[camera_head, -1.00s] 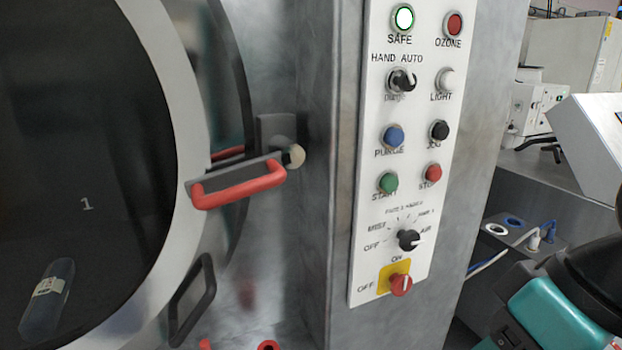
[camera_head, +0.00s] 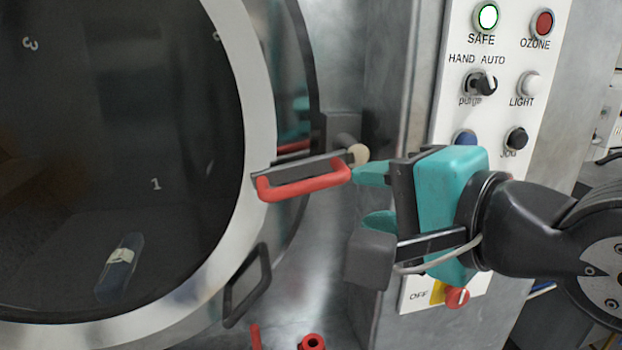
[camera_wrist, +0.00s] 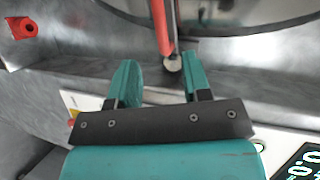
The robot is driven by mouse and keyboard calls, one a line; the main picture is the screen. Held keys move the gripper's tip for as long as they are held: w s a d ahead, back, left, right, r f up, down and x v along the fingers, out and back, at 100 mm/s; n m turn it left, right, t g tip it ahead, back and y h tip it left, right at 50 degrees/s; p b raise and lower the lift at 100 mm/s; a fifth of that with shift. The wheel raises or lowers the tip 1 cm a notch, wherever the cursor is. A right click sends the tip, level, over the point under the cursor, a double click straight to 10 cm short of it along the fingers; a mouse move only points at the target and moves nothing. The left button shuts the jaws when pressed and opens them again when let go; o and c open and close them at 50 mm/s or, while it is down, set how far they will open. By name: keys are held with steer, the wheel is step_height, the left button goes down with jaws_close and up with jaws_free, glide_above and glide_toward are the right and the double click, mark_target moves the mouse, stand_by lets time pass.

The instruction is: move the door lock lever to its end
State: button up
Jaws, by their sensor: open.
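The door lock lever has a red handle (camera_head: 304,183) on a dark bar and a pale round knob (camera_head: 357,154) at its right end. It lies across the door's right edge, tilted slightly up to the right. My gripper (camera_head: 372,197) is open and empty, just right of the red handle and knob, with its fingers pointing left. In the wrist view the red handle (camera_wrist: 160,25) and knob (camera_wrist: 172,63) lie ahead of the gap between the teal fingertips (camera_wrist: 158,72). No contact with the lever is clear.
The round dark door window (camera_head: 110,130) fills the left. A black door handle (camera_head: 247,285) sits below the lever. The control panel (camera_head: 500,110) stands behind my arm, with a red OFF/ON switch (camera_head: 457,298) below my gripper. Red fittings (camera_head: 312,342) are at the bottom.

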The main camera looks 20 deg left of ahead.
mark_target(315, 186)
steer(key=p+x, duration=0.3)
steer(key=x, duration=0.9)
steer(key=shift+f+p, duration=0.1)
steer(key=shift+p, duration=0.2)
jaws_close()
